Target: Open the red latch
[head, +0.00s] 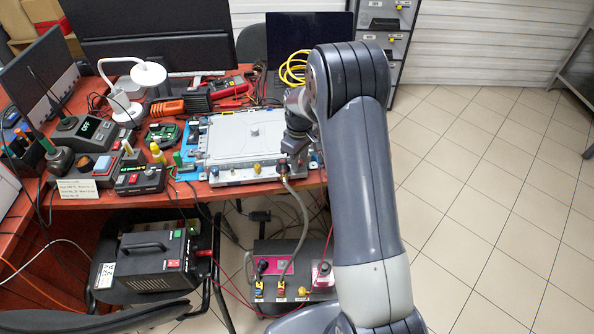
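A silver cold plate unit (225,140) lies on the red-topped bench. Small fittings show along its front edge, among them a yellow one (257,168). A grey hose (305,225) runs from a fitting (283,178) at the plate's front right down to a grey pump box (290,247) below. A small dark red part shows at that hose end; I cannot tell if it is the red latch or how it stands. My gripper (290,158) is just above this hose end, partly hidden by my arm. Its fingers are too small and dark to read.
A white lamp (135,85), a multimeter (228,87) and several instruments crowd the bench's left and back. A black power unit (150,262) stands below. Open tiled floor (480,200) lies to the right.

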